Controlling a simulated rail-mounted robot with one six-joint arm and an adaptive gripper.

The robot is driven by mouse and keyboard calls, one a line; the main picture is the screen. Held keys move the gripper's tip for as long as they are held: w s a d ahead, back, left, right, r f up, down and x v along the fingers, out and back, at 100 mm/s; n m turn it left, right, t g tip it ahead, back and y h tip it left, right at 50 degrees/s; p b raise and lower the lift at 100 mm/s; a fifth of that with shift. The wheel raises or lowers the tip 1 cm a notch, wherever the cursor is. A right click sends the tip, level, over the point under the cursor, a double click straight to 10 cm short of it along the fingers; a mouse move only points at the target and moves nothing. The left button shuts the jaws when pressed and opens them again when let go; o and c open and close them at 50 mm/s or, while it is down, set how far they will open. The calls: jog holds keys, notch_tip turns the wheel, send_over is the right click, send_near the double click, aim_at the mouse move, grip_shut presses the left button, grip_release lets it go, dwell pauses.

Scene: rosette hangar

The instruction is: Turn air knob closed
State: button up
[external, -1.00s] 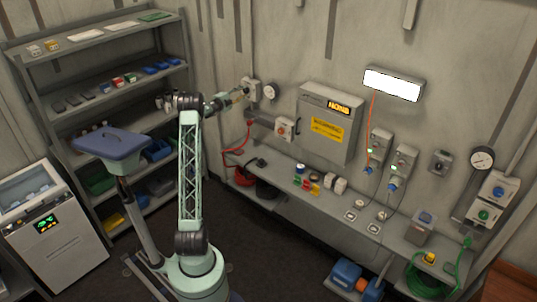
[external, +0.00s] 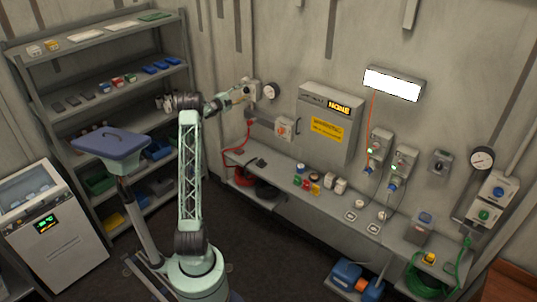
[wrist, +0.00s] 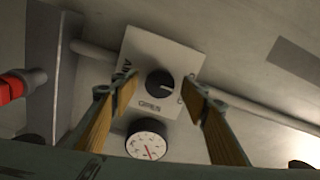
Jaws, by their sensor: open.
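The air knob (wrist: 160,83) is a round black dial on a pale plate (wrist: 158,57) marked AIR and OPEN in the wrist view. A light mark on the knob's edge points to the right in that view. My gripper (wrist: 158,98) is open, its two tan-padded fingers on either side of the knob and apart from it. In the external view my gripper (external: 240,95) is at the wall box at the upper middle, where the knob is too small to make out.
A round gauge (wrist: 147,140) sits close beside the plate, also visible in the external view (external: 271,91). A red hose fitting (wrist: 18,86) is at the left. A grey cabinet (external: 327,122) hangs to the right above a bench (external: 300,201).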

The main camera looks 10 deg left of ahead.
jog(key=v, duration=1.1)
jog(key=shift+s+a, duration=0.2)
jog(key=shift+s, duration=0.1)
jog(key=shift+r, duration=0.1)
jog(key=s+a+r+n+y, duration=0.3)
jog(key=s+r+n+y, duration=0.45)
jog(key=s, duration=0.25)
jog(key=s+n+g+y, duration=0.3)
jog(key=s+n, duration=0.3)
jog(key=s, duration=1.1)
jog(key=s+d+f+n+g, duration=0.2)
jog(key=s+f, duration=0.3)
jog(key=s, duration=1.1)
jog(key=s+d+f+n+g+h, duration=0.1)
jog(key=s+d+f+n+g, duration=0.2)
jog(key=s, duration=1.4)
jog(key=s+d+f+n+g, duration=0.3)
jog(key=s+f, duration=0.3)
jog(key=s, duration=1)
jog(key=shift+s+d+f+g, duration=0.3)
jog(key=shift+d+f, duration=0.1)
jog(key=shift+d, duration=0.4)
jog(key=shift+w+h, duration=0.1)
jog(key=shift+h, duration=0.15)
